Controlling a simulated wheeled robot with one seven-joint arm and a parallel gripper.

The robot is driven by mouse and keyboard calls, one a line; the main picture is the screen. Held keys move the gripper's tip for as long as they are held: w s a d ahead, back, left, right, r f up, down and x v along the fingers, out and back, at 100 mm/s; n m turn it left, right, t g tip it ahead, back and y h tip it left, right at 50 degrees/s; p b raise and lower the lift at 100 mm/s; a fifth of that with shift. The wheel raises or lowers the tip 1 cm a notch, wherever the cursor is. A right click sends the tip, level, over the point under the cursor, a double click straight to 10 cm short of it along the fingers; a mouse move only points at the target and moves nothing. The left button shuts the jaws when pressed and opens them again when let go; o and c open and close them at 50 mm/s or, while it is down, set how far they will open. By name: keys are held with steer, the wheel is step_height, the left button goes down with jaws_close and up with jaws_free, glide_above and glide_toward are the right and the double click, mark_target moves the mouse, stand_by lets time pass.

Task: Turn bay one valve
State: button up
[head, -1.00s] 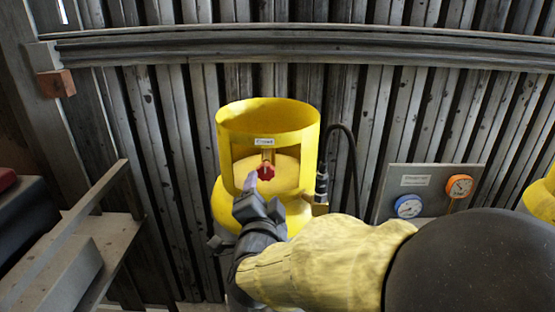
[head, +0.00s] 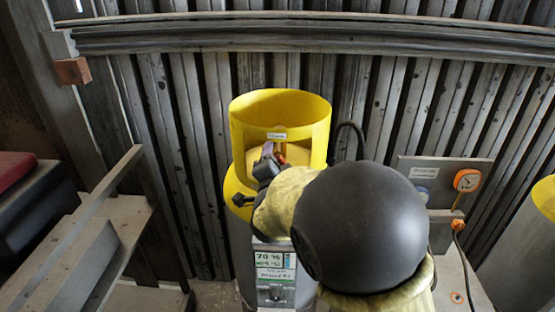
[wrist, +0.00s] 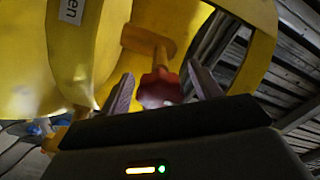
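A cylinder with a yellow collar (head: 280,103) stands against the ribbed wall in the head view. Its red valve knob shows in the wrist view (wrist: 160,88), at the end of a brass-coloured stem (wrist: 147,40) inside the collar. My gripper (head: 267,158) reaches in at the collar's front opening. In the wrist view its two fingers (wrist: 160,74) are apart, one on either side of the knob, with small gaps visible. In the head view my arm and gripper hide most of the knob and part of the cylinder.
Another yellow-topped cylinder (head: 543,198) stands at the right edge. A grey rail frame (head: 105,190) and a dark box (head: 40,205) are at the left.

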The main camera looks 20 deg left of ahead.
steer(key=c, duration=0.9)
